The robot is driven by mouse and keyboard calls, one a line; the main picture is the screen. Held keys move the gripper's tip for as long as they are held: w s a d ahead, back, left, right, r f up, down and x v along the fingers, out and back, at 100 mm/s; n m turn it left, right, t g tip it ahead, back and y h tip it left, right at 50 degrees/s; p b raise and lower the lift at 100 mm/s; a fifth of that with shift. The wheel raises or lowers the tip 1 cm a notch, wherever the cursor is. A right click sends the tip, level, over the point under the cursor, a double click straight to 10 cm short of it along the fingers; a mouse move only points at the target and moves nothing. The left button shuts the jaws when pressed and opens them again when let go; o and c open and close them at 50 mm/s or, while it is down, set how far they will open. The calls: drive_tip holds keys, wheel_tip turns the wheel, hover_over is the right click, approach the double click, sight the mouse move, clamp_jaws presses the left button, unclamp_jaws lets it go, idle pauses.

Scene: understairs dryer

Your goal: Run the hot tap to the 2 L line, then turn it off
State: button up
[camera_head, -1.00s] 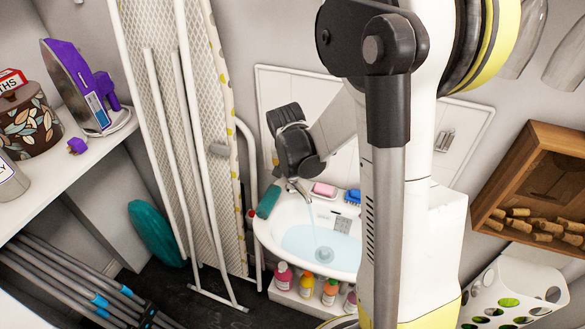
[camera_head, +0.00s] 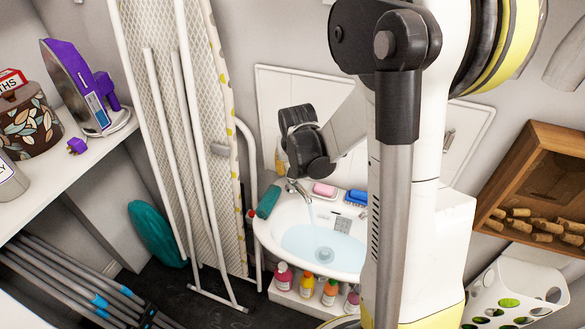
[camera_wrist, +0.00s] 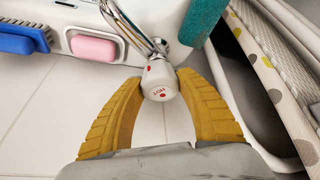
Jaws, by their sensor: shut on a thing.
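The hot tap (camera_wrist: 160,80) has a white knob marked HOT with a red dot, on a chrome body. In the wrist view my gripper (camera_wrist: 159,84) has its yellow fingers on both sides of this knob, shut on it. In the head view the tap (camera_head: 298,187) stands at the back left of the white basin (camera_head: 264,238). A thin stream of water falls into the pale blue water (camera_head: 300,240). A grey marked plate (camera_head: 342,224) sits on the basin's inner wall; its markings are too small to read.
A pink soap (camera_wrist: 93,47) and a blue brush (camera_wrist: 22,39) lie on the basin's back edge. A teal cylinder (camera_wrist: 204,22) is beside the tap. An ironing board (camera_head: 220,150) leans at the left. Several bottles (camera_head: 307,285) stand below the basin.

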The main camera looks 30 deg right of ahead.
drive_tip(key=o, duration=1.2)
drive_tip(key=shift+o, duration=0.2)
drive_tip(key=v, duration=1.2)
